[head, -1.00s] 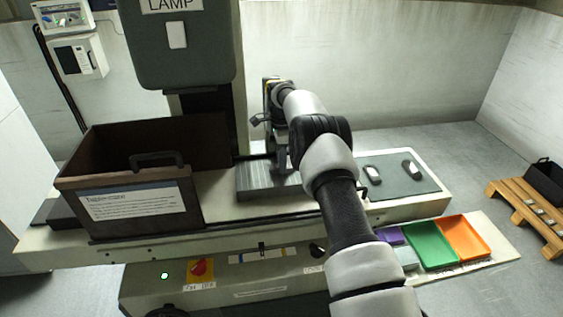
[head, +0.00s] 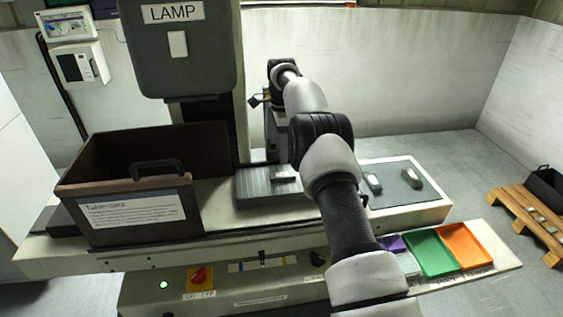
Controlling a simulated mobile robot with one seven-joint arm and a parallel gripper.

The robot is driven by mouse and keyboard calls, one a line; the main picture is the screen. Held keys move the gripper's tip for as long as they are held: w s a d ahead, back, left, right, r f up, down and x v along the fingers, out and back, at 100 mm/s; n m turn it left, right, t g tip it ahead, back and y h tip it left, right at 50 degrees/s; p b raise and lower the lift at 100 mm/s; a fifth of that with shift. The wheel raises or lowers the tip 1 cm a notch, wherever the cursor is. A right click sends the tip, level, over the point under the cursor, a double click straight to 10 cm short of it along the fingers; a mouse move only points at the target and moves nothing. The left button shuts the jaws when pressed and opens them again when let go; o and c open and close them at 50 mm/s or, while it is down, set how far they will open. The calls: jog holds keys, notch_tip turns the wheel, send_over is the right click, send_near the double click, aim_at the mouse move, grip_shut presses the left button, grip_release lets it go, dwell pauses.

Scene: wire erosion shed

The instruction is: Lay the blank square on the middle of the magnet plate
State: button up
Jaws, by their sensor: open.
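The magnet plate (head: 254,192) is a dark, ribbed slab on the machine table, with its right end partly behind my arm. A small grey block with a pale top, the blank (head: 284,174), lies on the plate. I cannot tell exactly how square or centred it is, as my arm hides the plate's right end. My gripper (head: 281,146) points down just above and behind the blank, apart from it. Its jaws are open and its fingertips are hard to make out.
A brown open box (head: 150,235) stands left of the plate. Two more small blocks (head: 373,183) (head: 411,178) lie on a dark mat at the right. Purple, green (head: 430,252) and orange trays lie in front. The lamp housing (head: 180,50) hangs overhead.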

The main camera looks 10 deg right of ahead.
jog(key=s+r+n+t, duration=0.1)
jog(key=s+r+n, duration=0.15)
jog(key=r, duration=0.65)
jog(key=s+r+n+t, duration=0.15)
jog(key=s+r, duration=0.25)
jog(key=r, duration=0.6)
jog(key=s+r+n, duration=0.5)
jog(key=s+r, duration=0.2)
jog(key=s, duration=0.4)
jog(key=s+r+n+t, duration=0.2)
jog(key=s+n, duration=0.2)
jog(key=s, duration=1)
jog(key=s+f+n+t, duration=0.1)
jog(key=s+f+n, duration=0.4)
jog(key=s, duration=0.8)
jog(key=shift+s+f+p, duration=0.25)
jog(key=shift+f+p, duration=0.1)
jog(key=shift+f, duration=1.2)
